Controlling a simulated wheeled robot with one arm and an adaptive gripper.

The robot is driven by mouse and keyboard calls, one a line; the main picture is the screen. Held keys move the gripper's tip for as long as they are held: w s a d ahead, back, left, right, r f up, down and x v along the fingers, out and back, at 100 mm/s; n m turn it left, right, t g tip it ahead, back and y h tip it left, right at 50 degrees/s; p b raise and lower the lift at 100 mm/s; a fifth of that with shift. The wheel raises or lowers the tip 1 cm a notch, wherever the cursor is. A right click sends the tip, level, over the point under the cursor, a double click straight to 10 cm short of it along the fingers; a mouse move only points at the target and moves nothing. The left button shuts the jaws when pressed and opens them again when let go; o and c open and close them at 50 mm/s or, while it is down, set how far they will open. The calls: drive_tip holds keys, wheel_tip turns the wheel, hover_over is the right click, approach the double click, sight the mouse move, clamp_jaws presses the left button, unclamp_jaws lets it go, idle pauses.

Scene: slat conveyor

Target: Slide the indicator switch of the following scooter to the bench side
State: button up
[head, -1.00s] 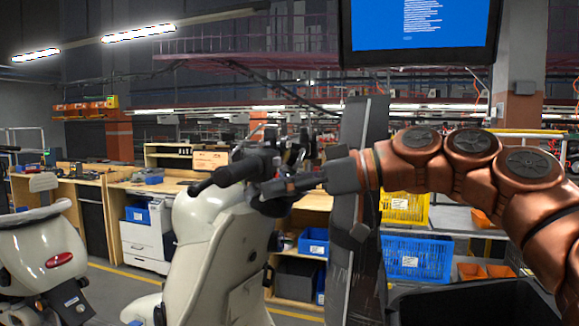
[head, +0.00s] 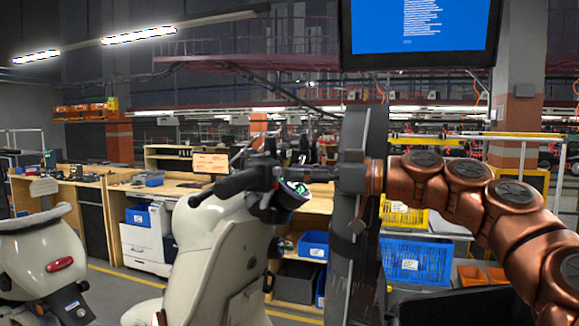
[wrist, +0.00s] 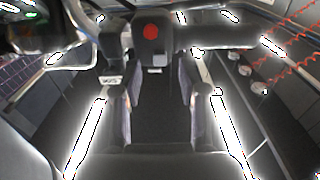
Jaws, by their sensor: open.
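The following scooter (head: 220,250) is cream-coloured, with black handlebars and a lit dashboard (head: 294,188) in the middle of the head view. In the wrist view a dark switch housing (wrist: 150,48) with a red button (wrist: 152,32) lies on the handlebar (wrist: 225,38). My gripper (wrist: 156,92) is open and empty, its two fingers spread below that housing in the picture. In the head view my gripper (head: 318,173) reaches in from the right, near the dashboard; its tips are hard to make out. The indicator switch itself is too small to tell apart.
Another cream scooter (head: 42,250) stands at the left. Wooden workbenches (head: 110,185) run behind. A dark upright (head: 352,270) stands beside the scooter, near my arm. Blue (head: 415,262) and yellow (head: 402,215) crates lie behind it.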

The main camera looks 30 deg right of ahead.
sight(277, 171)
drive_tip(key=shift+x, duration=1.1)
clamp_jaws()
